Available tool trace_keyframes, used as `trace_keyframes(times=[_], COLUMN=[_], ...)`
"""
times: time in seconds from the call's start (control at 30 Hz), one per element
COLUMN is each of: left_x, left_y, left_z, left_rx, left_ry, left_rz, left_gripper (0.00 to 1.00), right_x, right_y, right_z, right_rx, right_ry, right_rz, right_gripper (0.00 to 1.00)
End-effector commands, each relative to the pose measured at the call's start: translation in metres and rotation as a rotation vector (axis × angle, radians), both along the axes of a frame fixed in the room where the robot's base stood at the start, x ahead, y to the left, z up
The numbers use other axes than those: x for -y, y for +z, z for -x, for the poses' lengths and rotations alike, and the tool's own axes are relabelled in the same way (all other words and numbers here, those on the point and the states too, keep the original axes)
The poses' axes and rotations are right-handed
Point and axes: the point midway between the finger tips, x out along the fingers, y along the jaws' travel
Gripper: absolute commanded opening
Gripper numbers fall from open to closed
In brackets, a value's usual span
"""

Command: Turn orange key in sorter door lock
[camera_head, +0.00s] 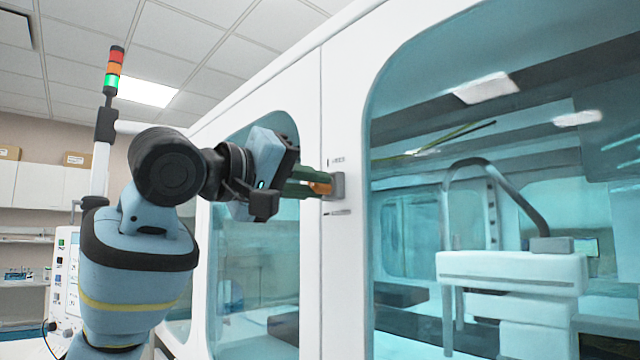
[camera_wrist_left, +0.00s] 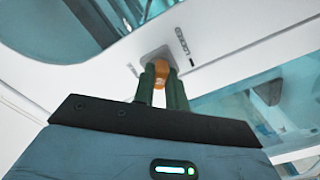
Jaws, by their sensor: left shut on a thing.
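The orange key (camera_head: 319,188) is at the grey door lock (camera_head: 337,186) on the white frame of the sorter door. My left gripper (camera_head: 312,184) reaches in from the left and is shut on the key, its green fingers close to the lock. In the left wrist view the orange key (camera_wrist_left: 159,72) shows between the two green fingers, with its far end at the grey lock plate (camera_wrist_left: 158,56). How deep the key sits in the lock is hidden by the fingers. My right gripper is in neither view.
The white sorter cabinet (camera_head: 345,290) with large tinted windows (camera_head: 480,130) fills the middle and right. A stack light (camera_head: 113,70) shows green at the left, above a control panel (camera_head: 68,270). Shelves and cupboards stand at the far left.

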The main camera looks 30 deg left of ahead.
Motion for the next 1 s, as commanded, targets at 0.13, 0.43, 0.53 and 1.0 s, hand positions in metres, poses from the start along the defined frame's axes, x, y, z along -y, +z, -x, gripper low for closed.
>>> trace_keyframes(times=[0.13,0.43,0.53,1.0], left_x=[0.0000,0.0004,0.0000,0.0008], left_y=[0.0004,0.0002,0.0004,0.0002], left_z=[0.0002,0.0002,0.0002,0.0000], left_rx=[-0.003,-0.099,-0.106,-0.191], left_ry=[0.000,-0.001,0.001,-0.003], left_rz=[0.010,0.240,0.258,0.461], left_gripper=[0.00,0.00,0.00,0.00], right_x=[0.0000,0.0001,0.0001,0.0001], right_y=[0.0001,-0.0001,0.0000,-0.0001], right_z=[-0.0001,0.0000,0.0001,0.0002], right_rx=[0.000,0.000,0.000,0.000], right_ry=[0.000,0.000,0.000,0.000], right_rz=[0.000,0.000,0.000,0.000], right_gripper=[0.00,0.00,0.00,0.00])
